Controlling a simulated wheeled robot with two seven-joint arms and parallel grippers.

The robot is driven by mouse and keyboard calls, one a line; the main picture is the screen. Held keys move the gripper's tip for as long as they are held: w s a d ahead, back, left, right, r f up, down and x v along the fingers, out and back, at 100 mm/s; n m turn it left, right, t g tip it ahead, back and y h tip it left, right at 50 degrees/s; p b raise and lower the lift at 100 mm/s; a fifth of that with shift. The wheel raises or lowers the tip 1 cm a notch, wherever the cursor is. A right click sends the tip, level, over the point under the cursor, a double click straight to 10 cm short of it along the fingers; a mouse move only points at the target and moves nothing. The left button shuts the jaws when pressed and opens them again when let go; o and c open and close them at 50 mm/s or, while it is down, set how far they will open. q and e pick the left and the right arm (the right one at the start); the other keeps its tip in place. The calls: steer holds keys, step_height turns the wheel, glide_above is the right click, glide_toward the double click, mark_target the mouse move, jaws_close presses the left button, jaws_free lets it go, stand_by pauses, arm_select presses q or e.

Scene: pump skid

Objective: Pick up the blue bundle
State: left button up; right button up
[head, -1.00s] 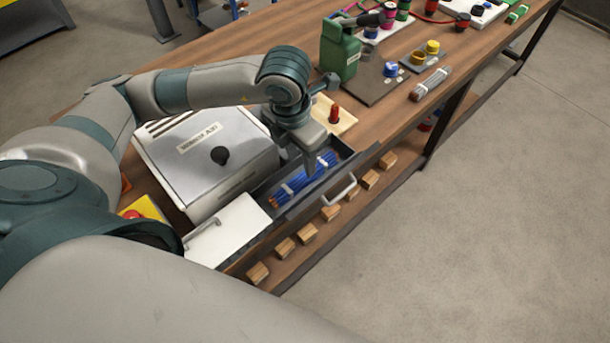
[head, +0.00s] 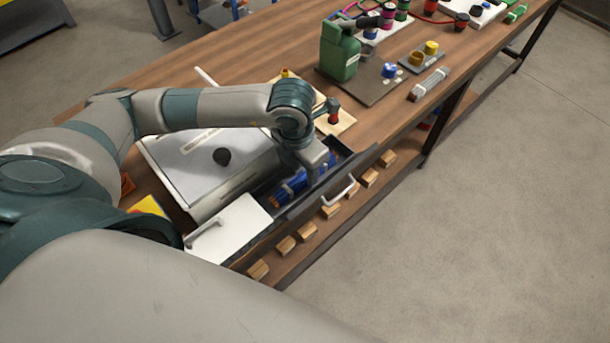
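The blue bundle (head: 287,191), long with a pale tie and copper-coloured end, lies in a dark open drawer (head: 318,191) at the table's front edge. My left gripper (head: 312,176) points down into the drawer over the bundle and covers its middle. Its fingertips are hidden, so I cannot tell whether they are open or shut on the bundle. My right gripper is not in view.
A green canister (head: 339,54) stands farther back. Wooden blocks (head: 307,232) lie below.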

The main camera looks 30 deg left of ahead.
mark_target(305, 175)
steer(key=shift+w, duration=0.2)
arm_select(q)
steer(key=c, duration=0.7)
steer(key=shift+r, duration=0.1)
